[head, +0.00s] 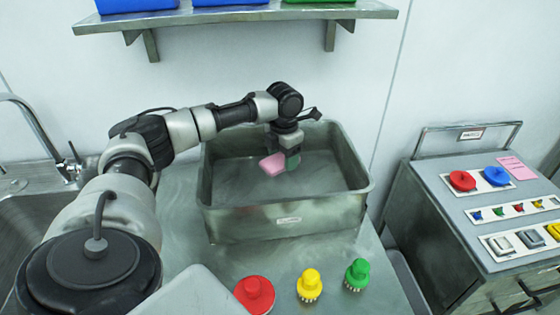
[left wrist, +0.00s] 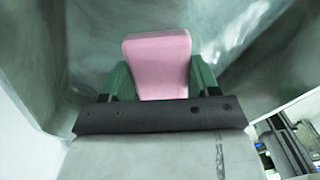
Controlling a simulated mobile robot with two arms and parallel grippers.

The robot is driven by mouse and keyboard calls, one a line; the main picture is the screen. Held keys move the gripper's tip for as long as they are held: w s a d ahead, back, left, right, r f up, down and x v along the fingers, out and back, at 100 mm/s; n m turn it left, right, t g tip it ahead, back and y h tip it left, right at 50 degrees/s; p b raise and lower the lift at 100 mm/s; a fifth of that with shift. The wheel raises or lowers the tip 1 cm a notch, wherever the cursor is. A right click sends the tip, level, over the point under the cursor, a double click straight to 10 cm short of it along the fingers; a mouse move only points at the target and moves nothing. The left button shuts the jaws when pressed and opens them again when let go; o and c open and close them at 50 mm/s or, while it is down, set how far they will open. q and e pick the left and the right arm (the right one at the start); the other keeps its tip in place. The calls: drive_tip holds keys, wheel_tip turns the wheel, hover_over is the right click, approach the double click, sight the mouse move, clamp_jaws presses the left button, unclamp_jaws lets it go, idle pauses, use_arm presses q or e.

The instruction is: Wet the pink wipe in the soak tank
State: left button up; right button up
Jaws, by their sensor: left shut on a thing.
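The pink wipe (head: 272,164) is a small pink pad held by my left gripper (head: 284,162), over the inside of the soak tank. The soak tank (head: 288,222) is an open grey metal tub with a small label on its front wall. In the left wrist view the pink wipe (left wrist: 158,66) sits between the green fingers of my left gripper (left wrist: 160,80), which is shut on it. The grey tank wall (left wrist: 60,60) fills the background there. I cannot tell whether the wipe touches liquid. My right gripper is not in view.
A red knob-topped tool (head: 255,294), a yellow brush (head: 310,285) and a green brush (head: 357,274) stand in front of the tank. A control console (head: 480,230) is at the right, a sink (head: 30,195) at the left. A shelf (head: 235,15) with bins hangs above.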

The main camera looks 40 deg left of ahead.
sight(283, 157)
use_arm(q)
drive_tip(key=shift+r+p, duration=3)
drive_tip(key=shift+r, duration=0.65)
wheel_tip(283, 157, up, 4)
drive_tip(key=p, duration=0.3)
drive_tip(key=shift+p, duration=0.35)
